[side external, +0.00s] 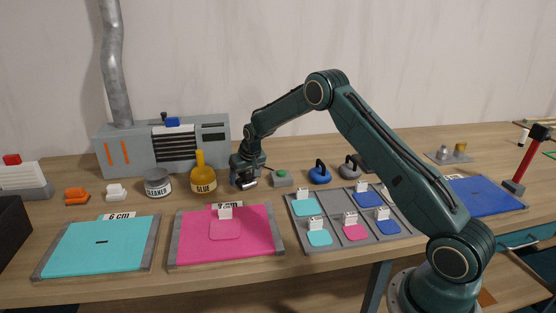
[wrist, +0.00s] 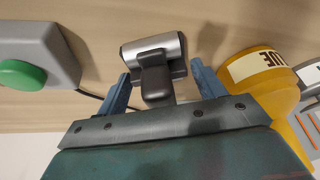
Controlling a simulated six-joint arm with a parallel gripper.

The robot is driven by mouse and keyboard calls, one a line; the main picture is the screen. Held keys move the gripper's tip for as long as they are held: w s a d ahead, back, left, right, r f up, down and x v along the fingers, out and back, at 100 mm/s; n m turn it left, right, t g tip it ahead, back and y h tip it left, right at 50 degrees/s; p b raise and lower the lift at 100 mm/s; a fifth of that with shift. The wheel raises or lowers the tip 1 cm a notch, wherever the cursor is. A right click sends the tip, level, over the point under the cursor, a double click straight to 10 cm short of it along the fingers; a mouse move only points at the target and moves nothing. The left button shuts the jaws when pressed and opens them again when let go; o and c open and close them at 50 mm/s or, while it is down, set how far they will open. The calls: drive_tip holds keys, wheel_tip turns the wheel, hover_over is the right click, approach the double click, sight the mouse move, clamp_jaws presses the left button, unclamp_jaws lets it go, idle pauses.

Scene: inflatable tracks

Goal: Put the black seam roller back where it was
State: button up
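The black seam roller, with a silver cylinder and a dark handle, stands on the wooden table in the wrist view (wrist: 152,50). In the side view its silver part (side external: 248,184) shows just under my gripper (side external: 246,174). In the wrist view my gripper (wrist: 161,72) is open, one finger on each side of the dark handle, with visible gaps between fingers and handle. The lower end of the handle is near the gripper's palm. From the side, the gripper hides much of the roller.
The yellow glue bottle (side external: 203,175) stands close left of my gripper, and the green-button box (side external: 282,178) close right. The grey machine (side external: 165,148) is behind. A pink mat (side external: 250,245) lies in front.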

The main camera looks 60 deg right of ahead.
sight(251, 181)
drive_tip(key=shift+o, duration=0.5)
drive_tip(key=shift+r, duration=0.1)
drive_tip(key=shift+s+r, duration=0.25)
drive_tip(key=shift+r, duration=0.45)
drive_tip(key=v, duration=1)
drive_tip(key=shift+s+a+r, duration=0.15)
drive_tip(key=shift+r, duration=0.1)
